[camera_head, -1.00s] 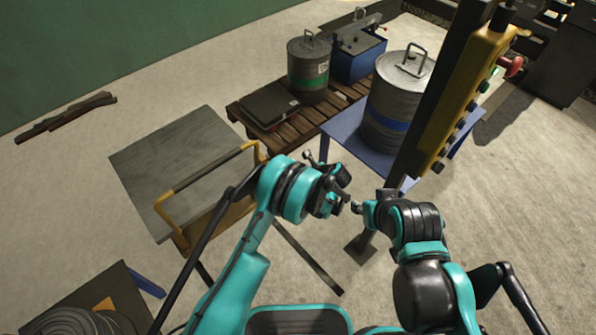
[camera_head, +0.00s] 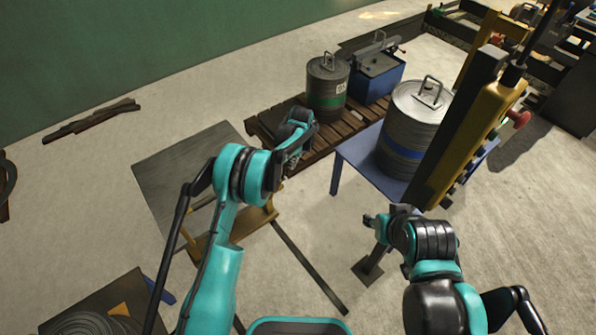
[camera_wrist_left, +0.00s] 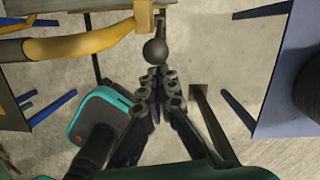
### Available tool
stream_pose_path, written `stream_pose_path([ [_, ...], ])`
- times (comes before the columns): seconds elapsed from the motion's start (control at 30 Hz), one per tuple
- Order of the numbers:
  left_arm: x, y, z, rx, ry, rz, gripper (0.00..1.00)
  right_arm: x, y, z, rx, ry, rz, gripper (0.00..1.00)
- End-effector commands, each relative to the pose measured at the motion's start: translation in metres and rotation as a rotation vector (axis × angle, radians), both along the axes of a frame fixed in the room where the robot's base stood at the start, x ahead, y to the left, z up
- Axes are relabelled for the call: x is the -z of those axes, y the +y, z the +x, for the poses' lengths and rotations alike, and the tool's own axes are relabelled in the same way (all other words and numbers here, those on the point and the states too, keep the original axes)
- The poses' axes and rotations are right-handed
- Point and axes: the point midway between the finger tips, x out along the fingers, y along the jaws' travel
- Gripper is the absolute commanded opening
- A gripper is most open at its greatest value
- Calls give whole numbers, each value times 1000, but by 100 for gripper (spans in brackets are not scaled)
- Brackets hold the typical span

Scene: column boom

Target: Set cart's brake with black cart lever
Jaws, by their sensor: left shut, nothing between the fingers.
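The cart (camera_head: 180,165) has a flat grey top and a yellow push handle, and stands at left centre in the head view. The yellow handle (camera_wrist_left: 75,44) crosses the upper left of the left wrist view. The black cart lever (camera_wrist_left: 155,50) shows there as a round knob on a short stem beside the handle's end. My left gripper (camera_wrist_left: 158,76) is shut and empty, its fingertips just short of the knob in that picture; contact cannot be told. In the head view my left gripper (camera_head: 293,155) is partly hidden by its wrist, and the lever cannot be made out. My right gripper (camera_head: 369,221) is at right centre, its fingers unclear.
A blue table (camera_head: 350,160) with a large grey canister (camera_head: 412,125) stands right of the cart. Behind is a wooden pallet (camera_head: 262,128) with a smaller canister (camera_head: 327,85) and a blue box (camera_head: 378,80). A yellow control pendant (camera_head: 470,140) hangs near my right arm.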

Motion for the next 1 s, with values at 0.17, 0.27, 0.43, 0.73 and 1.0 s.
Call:
stream_pose_path([
  [0.17,-5,9,12,-1,9,-7,0,-2,0,0,0,0,0,39],
  [0.27,-7,13,16,-1,9,-6,0,-2,0,0,0,0,0,39],
  [0.43,-8,17,20,-1,6,-4,0,-2,0,0,0,0,0,39],
  [0.73,-8,19,22,-3,3,-1,0,-2,0,0,0,0,0,39],
  [1.0,-8,18,21,-3,2,0,0,-2,0,0,0,0,0,39],
])
